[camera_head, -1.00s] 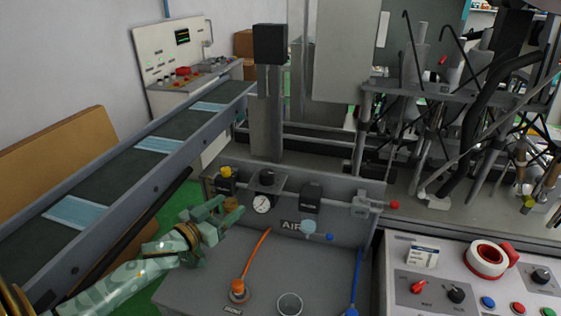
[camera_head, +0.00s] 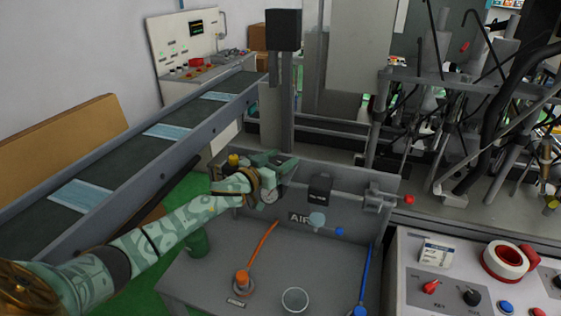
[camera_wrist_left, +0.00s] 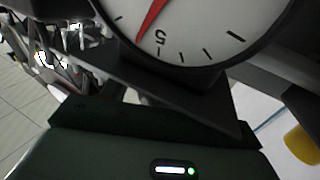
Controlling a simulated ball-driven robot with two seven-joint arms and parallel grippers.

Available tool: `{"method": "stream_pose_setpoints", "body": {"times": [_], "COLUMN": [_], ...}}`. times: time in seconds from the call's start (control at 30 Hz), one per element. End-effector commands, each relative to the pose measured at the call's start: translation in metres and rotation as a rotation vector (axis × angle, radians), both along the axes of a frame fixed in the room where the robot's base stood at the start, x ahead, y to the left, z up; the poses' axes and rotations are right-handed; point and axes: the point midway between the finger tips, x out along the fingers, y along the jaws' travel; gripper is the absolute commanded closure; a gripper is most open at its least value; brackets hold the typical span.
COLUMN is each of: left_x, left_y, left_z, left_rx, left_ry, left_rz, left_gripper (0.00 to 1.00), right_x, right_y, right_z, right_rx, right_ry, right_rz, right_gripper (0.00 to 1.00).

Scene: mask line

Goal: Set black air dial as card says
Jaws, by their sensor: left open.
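My left gripper (camera_head: 280,165) is open at the air panel and covers the place of the black dial, which is hidden behind it in the head view. Just below the gripper is the white round gauge (camera_head: 270,196), partly covered. In the left wrist view the gauge (camera_wrist_left: 190,25) is close up and cut off at the top, with a red needle and black ticks. I cannot tell whether the fingers touch the dial. My right gripper is not in view.
A yellow knob (camera_head: 233,160) is just left of the gripper; it seems to show also in the wrist view (camera_wrist_left: 302,148). A black block (camera_head: 319,188) and a red-ended valve (camera_head: 408,199) are to the right. A conveyor with blue masks (camera_head: 168,131) runs at the left.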

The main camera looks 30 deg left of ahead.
Motion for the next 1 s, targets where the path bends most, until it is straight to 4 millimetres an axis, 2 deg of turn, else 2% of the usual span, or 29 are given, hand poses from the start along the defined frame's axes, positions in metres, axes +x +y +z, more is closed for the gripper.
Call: {"method": "stream_pose_setpoints", "body": {"times": [0.27,0.43,0.77,1.0], "left_x": [0.002,0.002,0.002,0.001], "left_y": [-0.001,-0.001,-0.001,0.0], "left_z": [0.001,0.001,0.001,0.001], "left_rx": [0.0,0.0,-0.002,-0.009], "left_ry": [-0.001,-0.001,0.0,0.0], "left_rz": [-0.001,-0.001,0.028,0.156], "left_gripper": [0.41,0.86,0.85,0.85], "right_x": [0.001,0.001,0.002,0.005], "right_y": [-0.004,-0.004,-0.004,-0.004], "right_z": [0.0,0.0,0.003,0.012], "right_rx": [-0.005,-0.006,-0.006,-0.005], "right_ry": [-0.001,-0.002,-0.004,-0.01], "right_rz": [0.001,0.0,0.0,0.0], "right_gripper": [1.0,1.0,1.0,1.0]}}
